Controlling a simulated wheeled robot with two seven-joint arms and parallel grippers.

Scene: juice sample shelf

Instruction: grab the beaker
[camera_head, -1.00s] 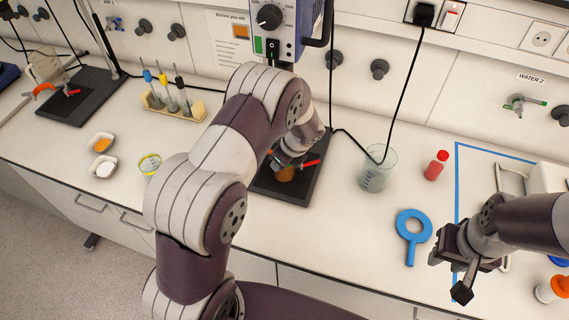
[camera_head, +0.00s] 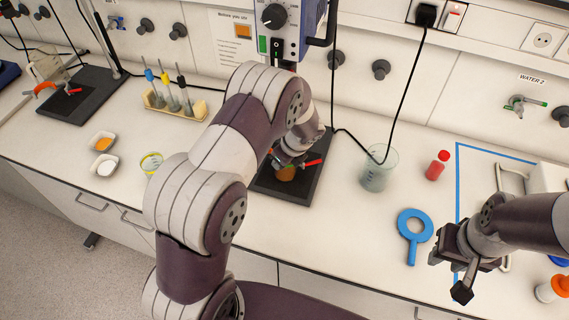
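A clear glass beaker (camera_head: 379,170) stands upright on the white bench, right of the dark stand base. A second vessel with orange-brown contents (camera_head: 286,173) sits on the dark stand base beside a red-handled clamp (camera_head: 312,162). My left gripper (camera_head: 287,160) is at this vessel. Its fingers are small and partly hidden by my arm, so I cannot tell whether they touch or hold the vessel. My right gripper (camera_head: 451,274) is open and empty over the bench's front right, below and right of the clear beaker and apart from it.
A black cable hangs at the beaker. A tube rack (camera_head: 175,112) and small dishes (camera_head: 103,142) are at the left.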

